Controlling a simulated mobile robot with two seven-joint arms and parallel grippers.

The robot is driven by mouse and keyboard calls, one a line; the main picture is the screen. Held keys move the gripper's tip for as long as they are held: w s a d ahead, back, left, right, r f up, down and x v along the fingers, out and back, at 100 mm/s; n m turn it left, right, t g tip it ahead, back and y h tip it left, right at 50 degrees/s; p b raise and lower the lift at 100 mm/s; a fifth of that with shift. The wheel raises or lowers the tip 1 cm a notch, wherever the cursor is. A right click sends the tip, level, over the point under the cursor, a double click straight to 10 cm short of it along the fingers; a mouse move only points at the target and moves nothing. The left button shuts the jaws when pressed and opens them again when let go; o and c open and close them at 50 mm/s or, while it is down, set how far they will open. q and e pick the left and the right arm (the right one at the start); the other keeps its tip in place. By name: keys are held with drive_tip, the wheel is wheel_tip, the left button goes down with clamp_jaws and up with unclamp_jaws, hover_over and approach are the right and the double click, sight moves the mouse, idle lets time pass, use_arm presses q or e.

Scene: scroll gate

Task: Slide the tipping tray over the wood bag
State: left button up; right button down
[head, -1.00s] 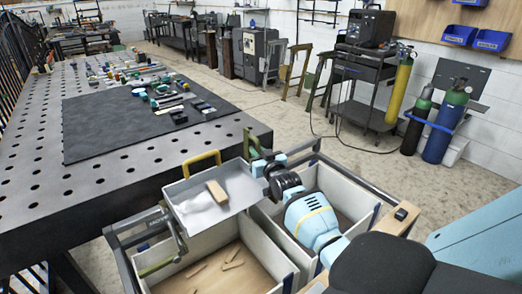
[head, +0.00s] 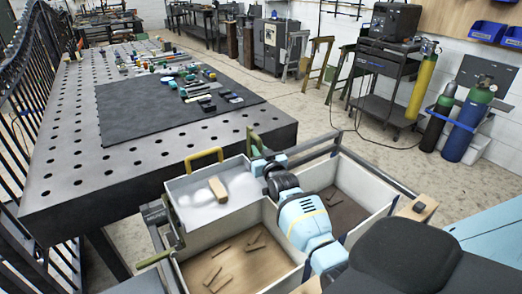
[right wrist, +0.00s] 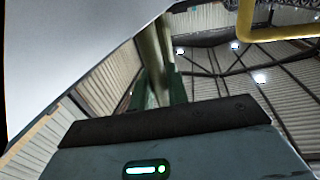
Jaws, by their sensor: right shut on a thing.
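The tipping tray (head: 238,203) is a shallow pale metal tray with a yellow handle (head: 204,159) at its back edge and a wood block (head: 218,188) lying on it. It looks roughly level. It sits over the rear part of the left bag, the wood bag (head: 238,274), whose front part is uncovered and shows several wood pieces. My right gripper (head: 262,163) is shut at the tray's right back corner, by a green upright piece (head: 254,141); its fingertips are partly hidden. The right wrist view shows the tray's pale side (right wrist: 75,50) close up. My left gripper is not in view.
A second bag (head: 347,208) with a dark floor stands open to the right, beneath my right arm. A perforated steel table (head: 75,185) with a black mat stands close behind and left of the tray. Gas cylinders (head: 467,130) stand farther off at right.

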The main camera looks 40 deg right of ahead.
drive_tip(key=shift+a+f, duration=0.3)
drive_tip(key=c, duration=1.8)
unclamp_jaws()
drive_tip(key=o, duration=0.4)
drive_tip(key=shift+r, duration=0.2)
drive_tip(key=shift+c, duration=0.2)
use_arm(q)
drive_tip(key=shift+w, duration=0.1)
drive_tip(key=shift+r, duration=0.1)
use_arm(e)
drive_tip(key=p+v, duration=0.1)
drive_tip(key=v, duration=0.5)
drive_tip(key=shift+s+a, duration=0.1)
drive_tip(key=shift+s, duration=0.2)
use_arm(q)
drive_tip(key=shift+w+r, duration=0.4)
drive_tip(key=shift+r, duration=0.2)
use_arm(e)
drive_tip(key=shift+s+a, duration=0.15)
drive_tip(key=shift+s, duration=0.4)
